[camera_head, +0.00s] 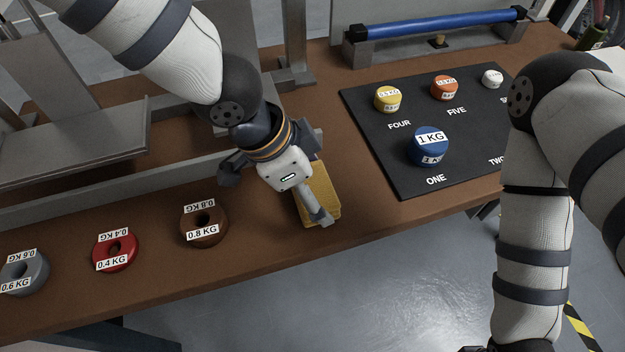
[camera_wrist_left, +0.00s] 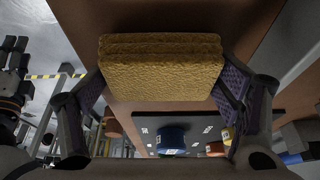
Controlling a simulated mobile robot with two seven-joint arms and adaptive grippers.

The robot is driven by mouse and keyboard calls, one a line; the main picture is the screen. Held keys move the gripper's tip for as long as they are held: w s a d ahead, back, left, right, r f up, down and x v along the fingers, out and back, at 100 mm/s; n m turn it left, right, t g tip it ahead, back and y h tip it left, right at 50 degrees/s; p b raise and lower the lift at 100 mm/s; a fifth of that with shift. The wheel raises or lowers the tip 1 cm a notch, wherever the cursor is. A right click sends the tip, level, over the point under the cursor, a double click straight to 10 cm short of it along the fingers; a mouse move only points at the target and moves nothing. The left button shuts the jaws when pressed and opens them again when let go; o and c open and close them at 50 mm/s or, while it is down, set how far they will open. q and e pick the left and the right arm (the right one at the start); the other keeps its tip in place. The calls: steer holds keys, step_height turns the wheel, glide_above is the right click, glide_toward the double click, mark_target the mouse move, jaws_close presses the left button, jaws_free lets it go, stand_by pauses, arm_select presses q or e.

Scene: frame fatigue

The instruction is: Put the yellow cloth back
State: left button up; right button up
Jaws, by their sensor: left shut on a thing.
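The yellow cloth (camera_head: 319,187) is a thick folded pad near the front edge of the brown table, left of the black mat. My left gripper (camera_head: 308,196) comes down over it and is shut on it. In the left wrist view the cloth (camera_wrist_left: 160,68) sits between the two fingers (camera_wrist_left: 160,88), one at each side. The head view does not make clear whether the cloth touches the table. My right arm hangs at the right, and its gripper does not show clearly.
The black mat (camera_head: 386,152) carries a blue 1 KG weight (camera_head: 428,146), a yellow weight (camera_head: 388,99), an orange weight (camera_head: 444,88) and a white weight (camera_head: 492,79). Brown (camera_head: 204,227), red (camera_head: 115,250) and grey (camera_head: 24,272) ring weights lie along the front left. A blue bar (camera_head: 440,24) is behind.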

arm_select(q)
steer(key=shift+f, duration=0.15)
steer(key=o, duration=1)
steer(key=shift+o, duration=0.2)
steer(key=shift+f, duration=0.1)
